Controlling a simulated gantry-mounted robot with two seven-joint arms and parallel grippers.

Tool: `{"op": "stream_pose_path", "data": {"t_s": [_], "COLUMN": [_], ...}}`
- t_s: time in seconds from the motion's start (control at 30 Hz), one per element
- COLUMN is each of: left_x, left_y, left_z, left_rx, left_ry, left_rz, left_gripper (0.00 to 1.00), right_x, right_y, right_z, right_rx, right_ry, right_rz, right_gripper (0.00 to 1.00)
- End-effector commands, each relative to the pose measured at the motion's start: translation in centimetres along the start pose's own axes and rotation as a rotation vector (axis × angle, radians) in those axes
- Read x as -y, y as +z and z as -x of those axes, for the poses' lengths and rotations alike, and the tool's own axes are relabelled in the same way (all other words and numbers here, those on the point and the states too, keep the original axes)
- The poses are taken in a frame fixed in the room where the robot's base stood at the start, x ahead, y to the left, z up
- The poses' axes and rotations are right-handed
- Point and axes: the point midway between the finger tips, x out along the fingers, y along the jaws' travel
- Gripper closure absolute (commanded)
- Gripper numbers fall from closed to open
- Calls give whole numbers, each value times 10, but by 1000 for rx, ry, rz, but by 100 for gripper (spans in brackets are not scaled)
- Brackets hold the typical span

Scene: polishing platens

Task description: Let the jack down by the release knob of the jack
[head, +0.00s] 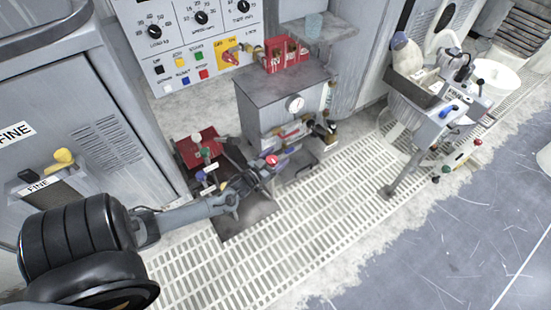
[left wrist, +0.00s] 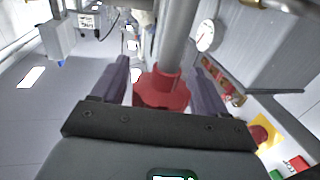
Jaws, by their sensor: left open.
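My left gripper (head: 264,170) reaches in low from the left, over the floor grating in front of the grey cabinet. Its jaws are open. A small red knob (head: 272,160) shows at its fingertips. In the left wrist view, the two dark fingers (left wrist: 163,85) stand on either side of a red flanged part (left wrist: 160,92) on a grey post, with gaps on both sides. I cannot tell for sure that this is the jack's release knob. My forearm and gripper hide part of the area.
A control panel (head: 195,40) is on the wall. A grey bench (head: 425,112) stands at the right. The grating (head: 330,215) in front is clear.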

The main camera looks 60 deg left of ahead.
Motion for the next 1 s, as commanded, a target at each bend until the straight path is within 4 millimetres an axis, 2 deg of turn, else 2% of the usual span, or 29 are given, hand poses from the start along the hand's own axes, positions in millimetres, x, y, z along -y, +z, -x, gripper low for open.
{"op": "stream_pose_path", "data": {"t_s": [0.1, 0.43, 0.77, 1.0], "left_x": [0, 0, 0, 2], "left_y": [0, 0, -2, -2], "left_z": [0, 0, 0, 1], "left_rx": [0, 0, 0, 1], "left_ry": [0, 0, -46, -187], "left_rz": [0, 0, 4, 8], "left_gripper": [27, 77, 78, 78], "right_x": [0, -1, -2, -2], "right_y": [0, 0, -1, -6], "right_z": [0, 0, 6, 20], "right_rx": [0, 0, 1, 1], "right_ry": [0, 3, 7, 6], "right_rz": [0, 5, 9, 8], "right_gripper": [57, 57, 57, 57]}}
